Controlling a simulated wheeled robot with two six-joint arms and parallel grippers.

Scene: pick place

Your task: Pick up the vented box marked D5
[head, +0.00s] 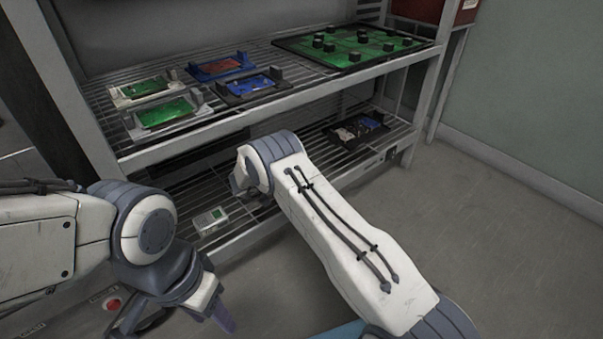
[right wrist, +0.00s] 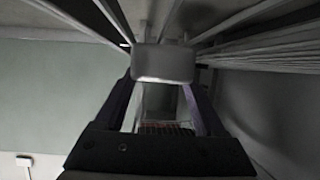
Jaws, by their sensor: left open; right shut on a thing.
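My right arm reaches into the lower shelf in the head view, and its wrist hides what it holds there. In the right wrist view my right gripper (right wrist: 163,82) is shut on a pale grey box (right wrist: 163,62) at its fingertips. I cannot read any mark on this box, so I cannot tell whether it is D5. A small whitish box with a green patch (head: 210,221) sits at the lower shelf's front edge, left of my right wrist; its mark is too small to read. My left gripper (head: 178,320) is open and empty, low at the left, in front of the shelf.
The upper shelf (head: 262,103) holds several circuit boards in holders and a large green board (head: 352,46) with black blocks. A dark tray (head: 357,130) with small parts lies on the lower shelf at right. The floor (head: 490,230) at right is clear.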

